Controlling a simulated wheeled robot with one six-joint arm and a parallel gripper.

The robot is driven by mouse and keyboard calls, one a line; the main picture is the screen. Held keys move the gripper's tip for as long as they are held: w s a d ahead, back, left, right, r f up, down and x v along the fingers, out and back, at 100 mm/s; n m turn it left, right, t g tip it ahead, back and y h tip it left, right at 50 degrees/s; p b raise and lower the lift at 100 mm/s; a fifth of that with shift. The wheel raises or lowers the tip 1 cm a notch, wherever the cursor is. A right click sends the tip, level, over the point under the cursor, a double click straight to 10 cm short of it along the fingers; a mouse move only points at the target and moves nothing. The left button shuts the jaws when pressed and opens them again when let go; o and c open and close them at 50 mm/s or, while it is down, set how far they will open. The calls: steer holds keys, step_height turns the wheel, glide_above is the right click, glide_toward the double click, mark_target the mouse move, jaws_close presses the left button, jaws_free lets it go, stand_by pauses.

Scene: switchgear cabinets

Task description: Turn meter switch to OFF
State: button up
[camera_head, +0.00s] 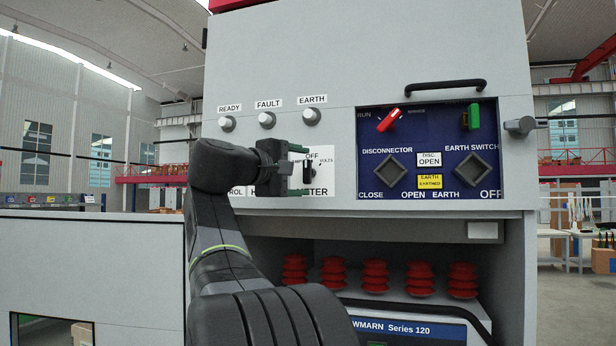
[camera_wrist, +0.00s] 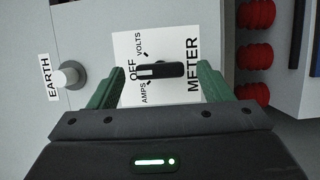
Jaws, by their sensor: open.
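The meter switch is a black knob (camera_head: 309,173) on a white METER plate (camera_head: 322,160) marked OFF, VOLTS and AMPS. In the wrist view, which is turned sideways, the knob (camera_wrist: 160,71) is a bar whose long axis lies in line with the OFF label. My gripper (camera_head: 298,172) is at the plate, just left of the knob in the head view. In the wrist view its green fingers (camera_wrist: 160,82) are spread apart, one on each side of the knob's ends, with gaps to it. No contact shows. Part of the plate is hidden behind my gripper.
READY, FAULT and EARTH (camera_head: 311,116) lamps sit above the switch. To the right is a blue panel (camera_head: 428,150) with a red handle, a green handle and two square sockets. A black bar handle (camera_head: 445,87) juts out above. Red insulators (camera_head: 375,277) stand in the recess below.

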mark_target(307, 172)
steer(key=b+v, duration=0.1)
steer(key=v, duration=0.9)
steer(key=p+x, duration=0.2)
steer(key=x, duration=1.1)
steer(key=shift+w+d, duration=0.25)
steer(key=shift+w, duration=0.05)
